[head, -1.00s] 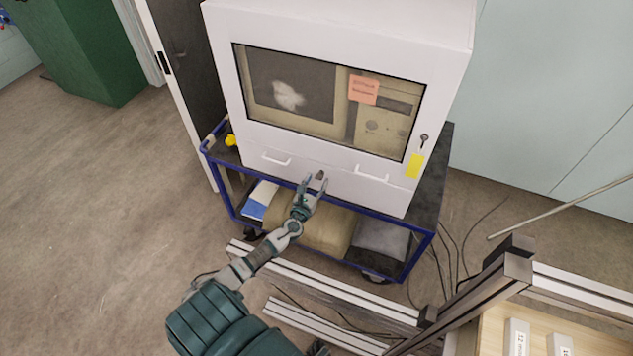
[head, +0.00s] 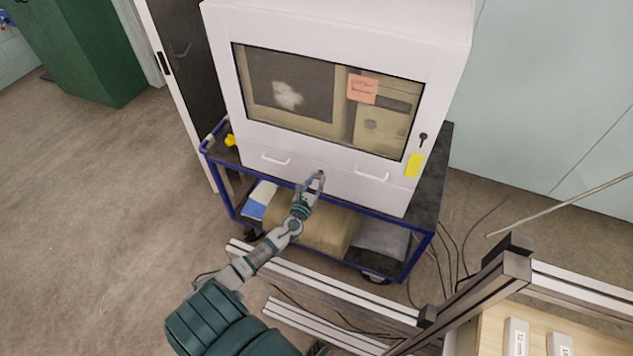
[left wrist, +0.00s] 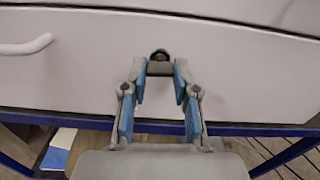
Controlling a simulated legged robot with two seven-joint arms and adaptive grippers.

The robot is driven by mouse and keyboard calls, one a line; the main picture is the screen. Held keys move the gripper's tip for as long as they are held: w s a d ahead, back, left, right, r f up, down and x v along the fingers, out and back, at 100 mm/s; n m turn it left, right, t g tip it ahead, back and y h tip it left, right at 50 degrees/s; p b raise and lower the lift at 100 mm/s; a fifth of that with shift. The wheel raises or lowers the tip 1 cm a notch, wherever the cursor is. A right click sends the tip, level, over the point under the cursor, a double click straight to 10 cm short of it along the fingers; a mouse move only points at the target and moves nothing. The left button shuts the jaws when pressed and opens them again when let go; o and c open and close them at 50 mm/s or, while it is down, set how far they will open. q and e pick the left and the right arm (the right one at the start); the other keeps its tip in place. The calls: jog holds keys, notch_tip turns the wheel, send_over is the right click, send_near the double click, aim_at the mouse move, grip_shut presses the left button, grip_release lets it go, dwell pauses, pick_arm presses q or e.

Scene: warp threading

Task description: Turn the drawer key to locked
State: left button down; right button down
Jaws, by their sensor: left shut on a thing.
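The drawer key (left wrist: 160,68) is a small dark piece at the middle of the white drawer front (left wrist: 238,70). My left gripper (head: 318,180) reaches up to the drawer front of the white cabinet, between its two handles. It is shut on the key, with its blue-padded fingers (left wrist: 160,78) on either side of it in the left wrist view. The fingers hide most of the key in the head view. I cannot tell which way the key is turned. My right gripper is not in view.
The drawer has white handles (head: 276,159) on both sides of the key. Another dark key or latch (head: 423,138) sits above a yellow label (head: 414,166). The cabinet stands on a blue-framed cart (head: 228,187). Metal profiles (head: 345,284) lie in front.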

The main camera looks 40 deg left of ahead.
pick_arm(q)
jog(key=shift+f+n+b, duration=0.1)
jog(key=shift+n+b, duration=0.2)
jog(key=shift+n, duration=0.3)
jog(key=n+b, duration=0.1)
jog(key=n, duration=0.2)
jog(key=shift+n, duration=0.3)
jog(key=n, duration=1.2)
jog(key=shift+n+b, duration=0.4)
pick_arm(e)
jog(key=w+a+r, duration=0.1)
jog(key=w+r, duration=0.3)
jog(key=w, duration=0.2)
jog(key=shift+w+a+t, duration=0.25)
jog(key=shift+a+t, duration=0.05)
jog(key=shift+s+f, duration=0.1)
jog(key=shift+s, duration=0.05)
pick_arm(q)
jog(key=c, duration=0.9)
grip_release()
jog(key=shift+a, duration=0.15)
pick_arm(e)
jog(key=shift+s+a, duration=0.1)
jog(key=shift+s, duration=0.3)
